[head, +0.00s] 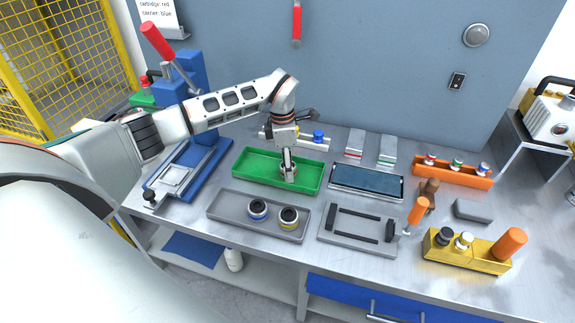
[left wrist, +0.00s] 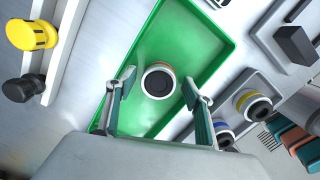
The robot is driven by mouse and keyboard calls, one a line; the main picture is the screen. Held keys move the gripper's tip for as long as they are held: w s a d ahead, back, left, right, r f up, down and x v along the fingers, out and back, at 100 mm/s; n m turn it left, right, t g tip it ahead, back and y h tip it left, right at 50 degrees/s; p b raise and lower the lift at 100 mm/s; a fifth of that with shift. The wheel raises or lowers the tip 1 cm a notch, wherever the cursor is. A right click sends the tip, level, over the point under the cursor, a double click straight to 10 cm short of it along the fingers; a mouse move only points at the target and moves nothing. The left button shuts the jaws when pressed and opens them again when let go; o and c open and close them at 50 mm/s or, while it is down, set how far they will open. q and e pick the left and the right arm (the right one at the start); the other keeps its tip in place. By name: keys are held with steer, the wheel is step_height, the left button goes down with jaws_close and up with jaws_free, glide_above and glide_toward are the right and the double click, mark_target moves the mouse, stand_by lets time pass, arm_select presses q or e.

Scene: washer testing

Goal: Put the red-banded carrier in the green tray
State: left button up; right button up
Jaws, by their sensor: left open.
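The red-banded carrier (left wrist: 158,80) stands upright in the green tray (left wrist: 205,50), seen from above in the left wrist view; its band looks orange-red. In the head view it shows as a small pale cylinder (head: 288,175) near the right end of the green tray (head: 252,169). My left gripper (head: 288,158) is directly above it, pointing down. In the left wrist view its fingers (left wrist: 158,100) are spread apart, with the carrier between them in the picture and gaps on both sides. My right gripper is not in view.
A grey tray (head: 232,207) in front holds a blue-banded carrier (head: 257,209) and a yellow-banded carrier (head: 289,217). A dark-screened panel (head: 366,181) lies to the right. A white rack (head: 310,145) with yellow and blue knobs stands behind the green tray.

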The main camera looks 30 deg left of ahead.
arm_select(q)
steer(key=shift+a+r, duration=0.1)
steer(key=shift+r, duration=0.5)
step_height(320, 180, up, 11)
steer(key=b, duration=0.1)
steer(key=shift+s+a, duration=0.2)
steer(key=shift+a, duration=0.1)
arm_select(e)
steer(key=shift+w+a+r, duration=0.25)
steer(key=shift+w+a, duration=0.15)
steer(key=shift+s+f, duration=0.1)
